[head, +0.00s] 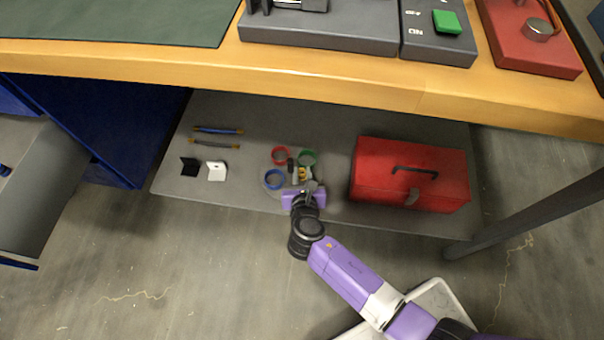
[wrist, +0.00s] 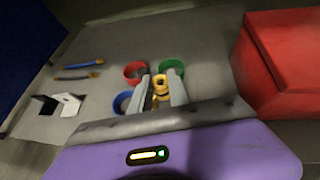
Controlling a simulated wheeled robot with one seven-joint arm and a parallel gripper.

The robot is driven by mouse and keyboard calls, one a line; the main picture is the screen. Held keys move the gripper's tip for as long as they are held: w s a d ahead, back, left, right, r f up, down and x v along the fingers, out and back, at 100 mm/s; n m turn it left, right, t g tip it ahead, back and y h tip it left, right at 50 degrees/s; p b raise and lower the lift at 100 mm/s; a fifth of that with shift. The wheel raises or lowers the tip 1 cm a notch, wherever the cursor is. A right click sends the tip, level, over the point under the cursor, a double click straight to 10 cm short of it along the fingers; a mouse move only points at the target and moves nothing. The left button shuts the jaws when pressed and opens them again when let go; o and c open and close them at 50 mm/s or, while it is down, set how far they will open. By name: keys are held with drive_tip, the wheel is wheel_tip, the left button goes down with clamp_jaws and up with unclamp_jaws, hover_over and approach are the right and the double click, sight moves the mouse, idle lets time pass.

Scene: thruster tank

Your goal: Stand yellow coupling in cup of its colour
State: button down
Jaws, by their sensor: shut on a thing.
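My gripper (wrist: 159,90) points away over the grey lower shelf, with its two fingers on either side of the yellow coupling (wrist: 161,80), and is shut on it. The coupling shows a ring-like end, with more yellow just below it between the fingers. In the head view a bit of yellow shows beside my gripper (head: 298,172). A red cup (head: 280,155), a green cup (head: 308,157) and a blue cup (head: 275,179) stand around the gripper. I cannot make out a separate yellow cup; the gripper covers part of that area.
A red toolbox (head: 408,175) stands right of the cups. A black bracket (head: 189,167), a white bracket (head: 216,171) and two rod-like pieces (head: 217,130) lie to the left. The wooden bench edge (head: 330,85) overhangs the shelf (head: 335,135). A dark post (head: 530,213) stands at the right.

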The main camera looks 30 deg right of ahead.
drive_tip(key=shift+f+b, duration=2.1)
drive_tip(key=shift+b, duration=0.35)
drive_tip(key=shift+f+b, duration=0.7)
drive_tip(key=shift+f, duration=0.45)
drive_tip(key=shift+s+f, duration=0.1)
drive_tip(key=c, duration=1.2)
unclamp_jaws()
drive_tip(key=shift+o, duration=0.2)
drive_tip(key=p+v, duration=0.4)
drive_tip(key=v, duration=0.4)
drive_tip(key=shift+d, duration=0.1)
